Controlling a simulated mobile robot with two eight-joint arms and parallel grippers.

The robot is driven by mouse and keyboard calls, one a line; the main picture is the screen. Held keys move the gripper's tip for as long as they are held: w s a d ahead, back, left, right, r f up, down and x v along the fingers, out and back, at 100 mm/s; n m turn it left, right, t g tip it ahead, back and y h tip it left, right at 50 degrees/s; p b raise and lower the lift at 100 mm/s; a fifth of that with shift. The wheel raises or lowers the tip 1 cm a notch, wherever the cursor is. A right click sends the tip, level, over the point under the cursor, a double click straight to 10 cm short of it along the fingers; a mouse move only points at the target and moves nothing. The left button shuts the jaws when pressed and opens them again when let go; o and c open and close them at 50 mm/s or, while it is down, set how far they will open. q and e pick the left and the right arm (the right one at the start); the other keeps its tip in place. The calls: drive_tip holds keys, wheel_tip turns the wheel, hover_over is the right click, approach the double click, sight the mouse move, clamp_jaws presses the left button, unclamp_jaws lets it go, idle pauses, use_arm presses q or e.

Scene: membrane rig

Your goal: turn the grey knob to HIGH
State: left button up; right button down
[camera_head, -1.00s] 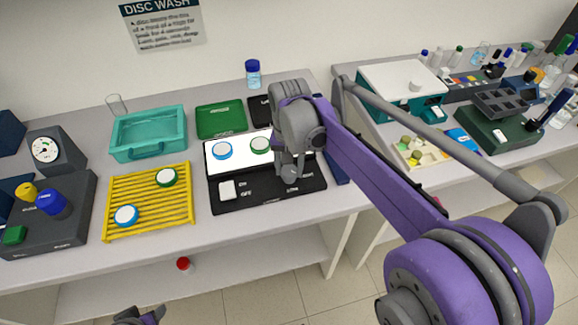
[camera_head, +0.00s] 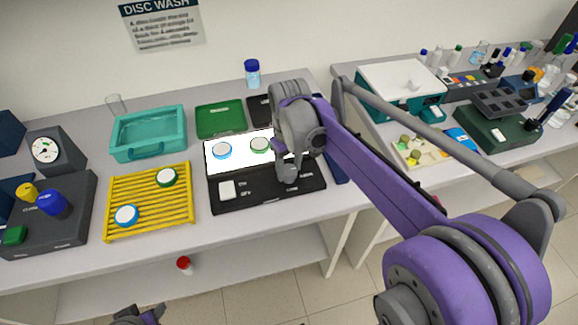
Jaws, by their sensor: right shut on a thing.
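The black panel (camera_head: 255,190) on the bench has a lit white area (camera_head: 239,143), a white switch (camera_head: 227,189) and small white lettering. My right gripper (camera_head: 289,174) points down over the panel's right half and is shut on the grey knob. The knob is mostly hidden behind the gripper, so its pointer and setting cannot be read. Part of my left gripper (camera_head: 138,316) shows at the bottom edge, away from the bench. Its fingers cannot be made out.
Two ringed discs, blue (camera_head: 222,150) and green (camera_head: 260,145), lie on the lit area. A yellow rack (camera_head: 150,200) with two more discs and a teal tray (camera_head: 149,132) stand left. A dark box with coloured knobs (camera_head: 50,222) is farther left. My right arm crosses the right side.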

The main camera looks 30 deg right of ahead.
sight(289, 170)
drive_tip(key=shift+n, duration=0.4)
drive_tip(key=shift+c, duration=1.3)
unclamp_jaws()
wheel_tip(289, 170, up, 11)
drive_tip(key=shift+p, duration=0.35)
drive_tip(key=s+a+f+m+t, duration=0.1)
drive_tip(key=s+a+f+t, duration=0.1)
drive_tip(key=s+f, duration=0.5)
drive_tip(key=s+a+f+m+t, duration=0.1)
drive_tip(key=s+a+f+t, duration=0.2)
drive_tip(key=s+a+f, duration=0.2)
drive_tip(key=s+f, duration=0.3)
drive_tip(key=shift+s+f+m, duration=0.2)
drive_tip(key=shift+f+m, duration=0.1)
drive_tip(key=shift+f, duration=0.1)
